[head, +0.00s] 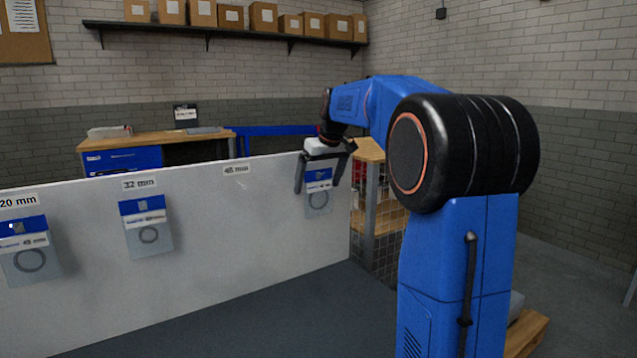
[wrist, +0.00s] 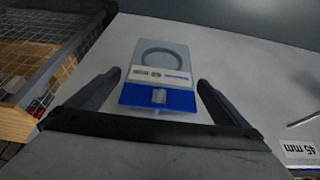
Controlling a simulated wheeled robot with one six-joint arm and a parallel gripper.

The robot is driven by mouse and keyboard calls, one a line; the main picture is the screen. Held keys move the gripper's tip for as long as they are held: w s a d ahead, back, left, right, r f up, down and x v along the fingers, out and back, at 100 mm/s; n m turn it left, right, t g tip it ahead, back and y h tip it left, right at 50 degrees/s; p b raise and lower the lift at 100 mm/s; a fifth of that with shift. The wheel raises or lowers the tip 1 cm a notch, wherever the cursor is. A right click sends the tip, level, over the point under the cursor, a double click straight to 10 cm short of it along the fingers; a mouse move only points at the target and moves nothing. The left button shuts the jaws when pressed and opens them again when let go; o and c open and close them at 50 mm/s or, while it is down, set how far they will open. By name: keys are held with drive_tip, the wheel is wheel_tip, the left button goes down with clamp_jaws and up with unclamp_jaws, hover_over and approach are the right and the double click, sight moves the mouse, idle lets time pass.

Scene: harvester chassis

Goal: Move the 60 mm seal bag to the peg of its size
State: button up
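A clear bag with a blue header and a dark ring seal (head: 318,199) is at the right end of the white panel (head: 240,230); its printed size is too small to read. In the wrist view the same bag (wrist: 160,57) appears inverted, between the two fingers. My gripper (head: 318,186) is open, one finger on each side of the header, with gaps visible. It also shows in the wrist view (wrist: 160,82). The peg under the 45 mm label (head: 236,170) is bare; the peg also shows in the wrist view (wrist: 302,122). Any label above the bag is hidden by my gripper.
Similar bags hang under the 32 mm label (head: 147,226) and the 20 mm label (head: 30,250). A wire mesh basket (wrist: 42,62) stands beyond the panel's right end. A workbench (head: 140,140) is behind the panel. The floor in front is clear.

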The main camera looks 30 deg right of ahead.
drive_tip(key=v, duration=1.7)
drive_tip(key=s+a+f, duration=0.6)
drive_tip(key=s+f, duration=0.5)
drive_tip(key=f, duration=0.1)
drive_tip(key=s+a+f, duration=0.6)
drive_tip(key=s+f, duration=0.6)
drive_tip(key=s+a+f, duration=0.6)
drive_tip(key=s+f, duration=0.5)
drive_tip(key=s, duration=0.1)
drive_tip(key=shift+a+f, duration=0.4)
idle(2.3)
